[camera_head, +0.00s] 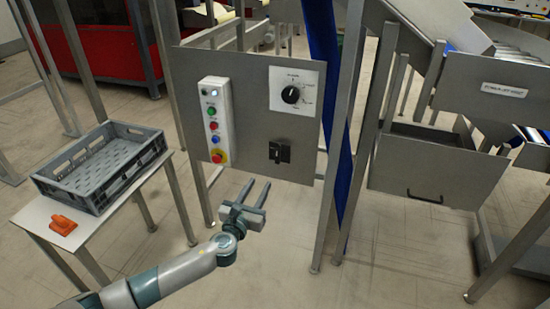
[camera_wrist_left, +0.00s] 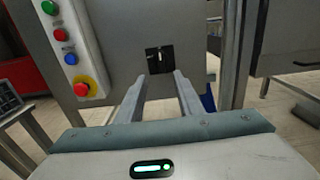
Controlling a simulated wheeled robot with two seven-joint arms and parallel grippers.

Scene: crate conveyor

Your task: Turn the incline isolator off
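A grey control panel (camera_head: 250,110) stands in front of me. It carries a black rotary knob (camera_head: 290,95) on a white dial plate. Below that is a small black switch (camera_head: 279,152), which also shows in the left wrist view (camera_wrist_left: 159,59). The labels are too small to read, so I cannot tell which of these is the incline isolator or its setting. My left gripper (camera_head: 257,186) is open and empty, low in front of the panel. In the left wrist view its fingers (camera_wrist_left: 161,76) point toward the black switch, apparently apart from it. My right gripper is not in view.
A white button box (camera_head: 214,118) with several coloured buttons is on the panel's left side. A grey crate (camera_head: 100,165) and an orange object (camera_head: 63,225) are on a table at left. A grey drawer (camera_head: 435,165) and chute stand at right. Floor below the panel is clear.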

